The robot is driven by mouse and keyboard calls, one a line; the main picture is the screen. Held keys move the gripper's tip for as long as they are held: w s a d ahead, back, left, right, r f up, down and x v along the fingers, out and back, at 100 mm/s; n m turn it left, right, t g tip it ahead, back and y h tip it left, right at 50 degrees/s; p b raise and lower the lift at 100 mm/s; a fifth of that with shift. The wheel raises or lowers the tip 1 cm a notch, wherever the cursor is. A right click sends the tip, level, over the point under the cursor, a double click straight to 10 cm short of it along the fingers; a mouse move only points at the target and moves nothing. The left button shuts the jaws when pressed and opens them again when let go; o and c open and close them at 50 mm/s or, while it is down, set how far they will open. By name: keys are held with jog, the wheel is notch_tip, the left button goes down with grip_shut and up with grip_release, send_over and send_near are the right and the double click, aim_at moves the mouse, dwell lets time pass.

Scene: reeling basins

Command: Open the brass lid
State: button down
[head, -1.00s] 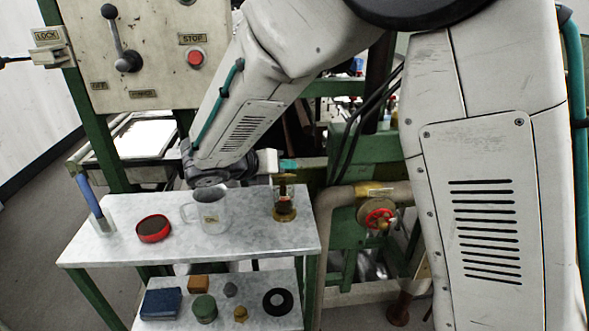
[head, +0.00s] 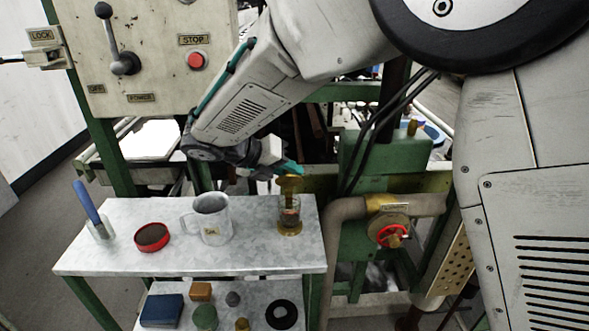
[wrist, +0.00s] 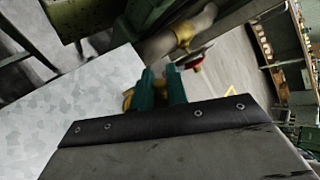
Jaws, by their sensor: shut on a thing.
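The brass lid (head: 290,184) is at the top of a small glass jar (head: 290,216) with a brass base, near the right end of the upper marble shelf. The lid looks tilted up from the jar's mouth and still joined to it at the back, though the join is small and unclear. My gripper (head: 291,168) has teal fingers that meet the lid's upper edge and are shut on it. In the wrist view, the teal fingers of my gripper (wrist: 161,88) point away, with a bit of brass showing beside the left one; the jar is mostly hidden.
On the upper shelf (head: 258,255) stand a clear mug (head: 212,222), a red round tin (head: 152,237) and a blue-handled tool in a holder (head: 88,205). Several small objects lie on the lower shelf. A pipe with a red valve wheel (head: 391,236) is close on the right.

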jog(key=c, duration=1.5)
grip_release()
jog(key=shift+a, duration=0.1)
jog(key=shift+r, duration=0.55)
jog(key=r, duration=0.2)
jog(key=shift+s+r, duration=0.3)
jog(key=shift+r, duration=0.05)
jog(key=s+d, duration=0.1)
jog(key=s, duration=0.4)
jog(key=s+d, duration=0.2)
jog(key=s, duration=0.2)
jog(key=s+d+r, duration=0.1)
jog(key=s, duration=0.4)
jog(key=shift+s+d+r, duration=0.1)
jog(key=shift+s+d, duration=0.25)
jog(key=shift+d, duration=0.05)
